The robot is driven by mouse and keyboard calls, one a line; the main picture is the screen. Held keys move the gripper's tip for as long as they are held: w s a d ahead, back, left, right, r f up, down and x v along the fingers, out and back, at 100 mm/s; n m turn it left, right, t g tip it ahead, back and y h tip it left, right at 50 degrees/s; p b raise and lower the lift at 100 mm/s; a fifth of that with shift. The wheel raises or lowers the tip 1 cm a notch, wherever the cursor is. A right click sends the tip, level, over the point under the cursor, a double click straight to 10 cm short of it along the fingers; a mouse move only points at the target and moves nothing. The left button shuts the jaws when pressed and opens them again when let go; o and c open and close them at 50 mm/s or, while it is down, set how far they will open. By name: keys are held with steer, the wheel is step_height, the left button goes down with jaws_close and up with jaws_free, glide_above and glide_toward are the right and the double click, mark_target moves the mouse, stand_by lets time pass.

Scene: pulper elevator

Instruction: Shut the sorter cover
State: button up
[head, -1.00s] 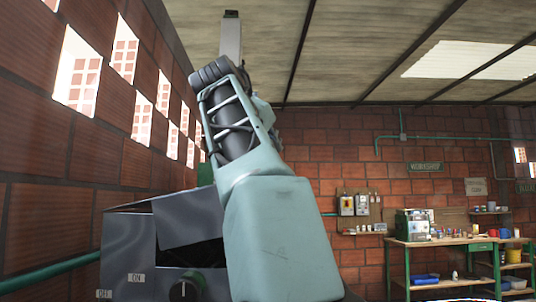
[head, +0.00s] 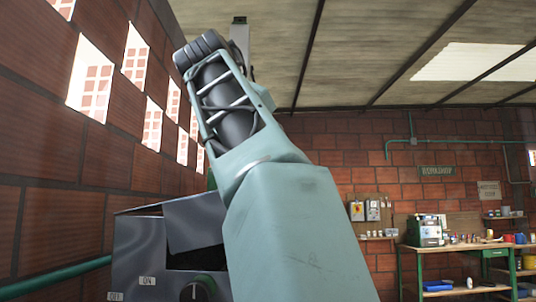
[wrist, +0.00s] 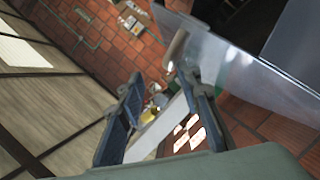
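The sorter is a dark grey metal box (head: 150,262) at the lower left of the head view, with ON and OFF labels and a round knob (head: 200,288) on its front. Its cover appears to be the grey panel (head: 192,222) slanting at the top, with a dark opening below it. My arm hides the box's right side. In the wrist view, a smooth grey metal panel (wrist: 240,72) beside a dark opening fills the upper right; it seems to belong to the sorter. My gripper (wrist: 165,115) has its fingers spread, and I see nothing gripped.
A brick wall (head: 50,190) with lattice openings runs close along the left. A green pipe (head: 60,277) runs along it at the lower left. A workbench (head: 455,250) with tools and containers stands at the far right.

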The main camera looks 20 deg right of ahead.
steer(key=shift+v, duration=1.1)
steer(key=shift+f+v, duration=0.15)
steer(key=shift+v, duration=0.85)
steer(key=shift+f+v, duration=0.15)
steer(key=shift+v, duration=0.9)
